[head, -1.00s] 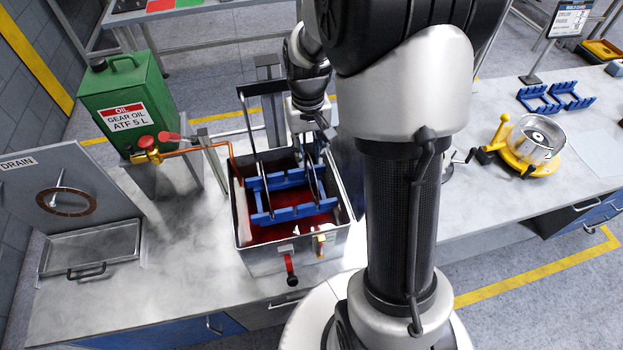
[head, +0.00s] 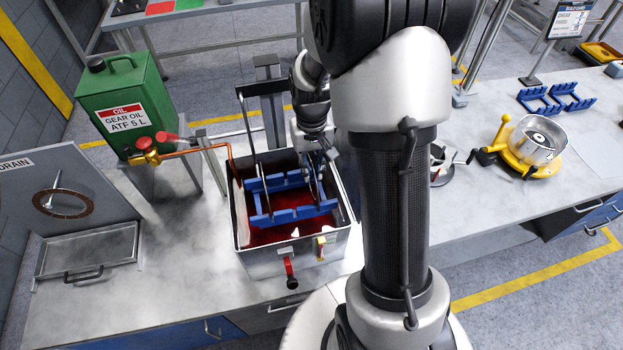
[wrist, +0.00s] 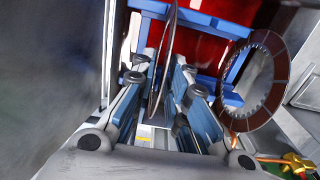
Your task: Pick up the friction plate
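My gripper (head: 318,150) reaches down into the open metal tank (head: 238,225) at the blue rack (head: 290,216). In the wrist view, my gripper (wrist: 168,95) is open, with one finger on each side of a thin plate (wrist: 164,55) seen nearly edge-on. The plate stands upright in the rack, and I cannot tell whether either finger touches it. The fingers hide part of the rack.
A green gear oil can (head: 122,105) and a copper pipe (head: 190,150) stand left of the tank. A drain panel with a hanging brown ring (head: 63,212) and a shallow tray (head: 85,262) are at far left. A yellow-based fixture (head: 520,165) and empty blue racks (head: 540,100) are right.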

